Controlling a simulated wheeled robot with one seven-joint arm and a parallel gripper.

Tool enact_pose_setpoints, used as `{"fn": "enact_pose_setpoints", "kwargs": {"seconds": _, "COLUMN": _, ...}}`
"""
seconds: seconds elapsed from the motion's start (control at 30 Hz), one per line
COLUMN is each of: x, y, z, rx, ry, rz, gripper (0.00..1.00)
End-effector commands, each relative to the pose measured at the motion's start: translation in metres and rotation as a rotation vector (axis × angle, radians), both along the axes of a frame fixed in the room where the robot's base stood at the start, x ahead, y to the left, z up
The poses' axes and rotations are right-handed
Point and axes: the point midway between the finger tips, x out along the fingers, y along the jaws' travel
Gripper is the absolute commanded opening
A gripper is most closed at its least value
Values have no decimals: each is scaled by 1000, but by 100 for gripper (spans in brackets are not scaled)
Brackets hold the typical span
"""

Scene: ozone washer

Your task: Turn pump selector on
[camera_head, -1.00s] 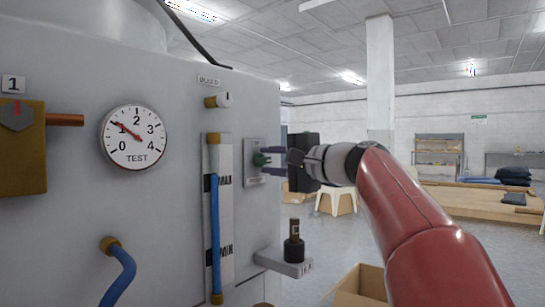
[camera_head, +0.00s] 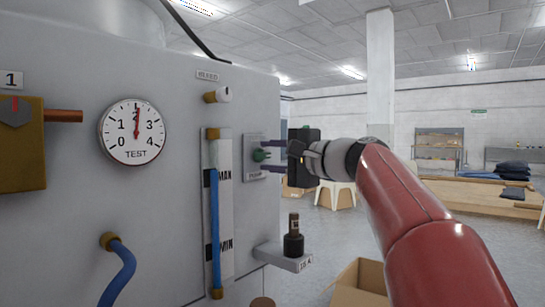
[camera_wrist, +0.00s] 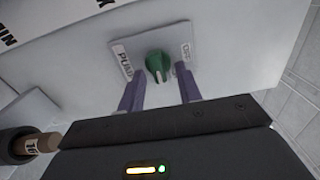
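The green pump selector knob (camera_head: 261,155) sits on a small grey plate (camera_head: 254,150) at the right edge of the machine's front panel. In the wrist view the knob (camera_wrist: 158,66) stands ahead of the fingertips, its white mark pointing toward my gripper. Plate lettering is partly readable, with "PUMP" on the left side. My gripper (camera_head: 268,155) faces the plate from the right. Its two purple fingers (camera_wrist: 160,76) are apart, one to each side of the knob, with a gap showing between them and it. Nothing is held.
A round TEST gauge (camera_head: 133,132) has its needle at about 2. Below the selector a ledge (camera_head: 285,260) juts out with a dark cylindrical fitting (camera_head: 294,238). A sight tube (camera_head: 214,220) runs beside it. An open cardboard box (camera_head: 360,285) stands on the floor.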

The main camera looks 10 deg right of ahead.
Motion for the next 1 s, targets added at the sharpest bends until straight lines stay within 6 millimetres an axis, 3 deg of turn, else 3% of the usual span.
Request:
{"fn": "enact_pose_setpoints", "kwargs": {"seconds": 0.17, "x": -7, "y": -5, "z": 0, "rx": -1, "ry": -1, "rz": 0, "gripper": 35}}
{"fn": "enact_pose_setpoints", "kwargs": {"seconds": 0.6, "x": -59, "y": -43, "z": -1, "rx": 0, "ry": 0, "rz": -1, "gripper": 35}}
{"fn": "enact_pose_setpoints", "kwargs": {"seconds": 1.0, "x": -63, "y": -46, "z": 0, "rx": 0, "ry": 0, "rz": 0, "gripper": 35}}
